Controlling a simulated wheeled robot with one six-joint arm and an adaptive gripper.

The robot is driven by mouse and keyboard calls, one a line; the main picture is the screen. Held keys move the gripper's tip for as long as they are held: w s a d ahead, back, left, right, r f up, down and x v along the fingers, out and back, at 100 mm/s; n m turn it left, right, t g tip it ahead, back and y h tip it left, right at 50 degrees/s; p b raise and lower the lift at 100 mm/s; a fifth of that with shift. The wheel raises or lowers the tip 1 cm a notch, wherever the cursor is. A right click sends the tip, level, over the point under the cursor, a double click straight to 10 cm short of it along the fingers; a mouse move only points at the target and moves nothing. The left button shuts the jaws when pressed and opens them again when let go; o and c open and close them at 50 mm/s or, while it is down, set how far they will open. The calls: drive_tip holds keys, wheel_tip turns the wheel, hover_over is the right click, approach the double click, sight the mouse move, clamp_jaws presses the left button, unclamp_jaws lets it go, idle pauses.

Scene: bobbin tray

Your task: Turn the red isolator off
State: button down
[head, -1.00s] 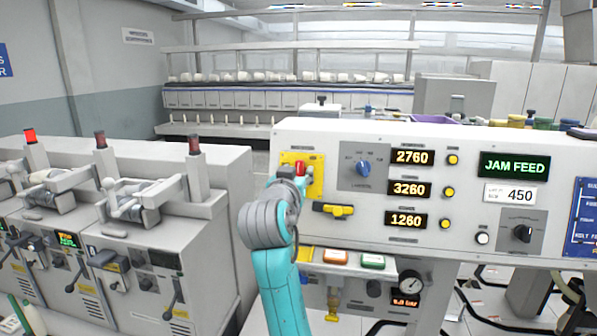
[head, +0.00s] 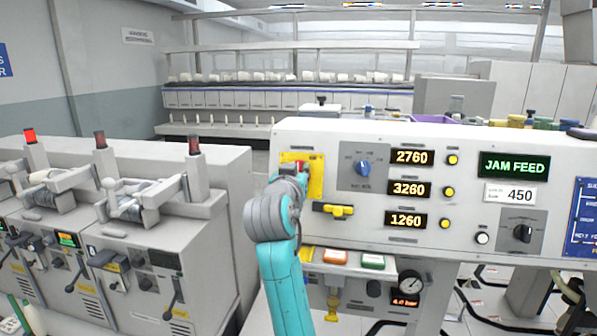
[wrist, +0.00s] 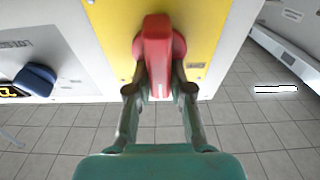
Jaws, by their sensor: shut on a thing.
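The red isolator handle (wrist: 157,50) stands out from a yellow plate (wrist: 107,22) in the wrist view. My gripper (wrist: 159,90) has one finger on each side of the handle's near end and is shut on it. In the head view, my gripper (head: 288,178) is at the yellow plate (head: 318,178) on the left of the control panel. Only a small part of the red isolator (head: 302,166) shows there; my gripper hides the rest. Its exact angle cannot be told from the head view.
The panel (head: 440,240) carries a blue selector knob (head: 363,168), a yellow handle (head: 340,211) just below right of the isolator, and a black knob (head: 522,233). Grey machines (head: 215,225) stand at left. A gauge (head: 410,283) sits below the panel.

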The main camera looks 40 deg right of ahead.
drive_tip(key=shift+n, duration=0.3)
drive_tip(key=n, duration=0.2)
drive_tip(key=n+t+y, duration=0.1)
drive_tip(key=n, duration=0.1)
drive_tip(key=shift+w+a, duration=0.2)
drive_tip(key=shift+w+a+f+n+y, duration=0.2)
drive_tip(key=shift+n+y, duration=0.45)
drive_tip(key=shift+n, duration=1.9)
drive_tip(key=shift+a+f+n+y, duration=0.1)
drive_tip(key=shift+f+n+y, duration=0.35)
drive_tip(key=shift+n, duration=2.15)
drive_tip(key=shift+w+a+f+n+y, duration=0.15)
drive_tip(key=shift+n+y, duration=0.65)
drive_tip(key=shift+n, duration=1.75)
drive_tip(key=c, duration=1)
unclamp_jaws()
drive_tip(key=shift+c, duration=0.2)
drive_tip(key=shift+s+r, duration=0.1)
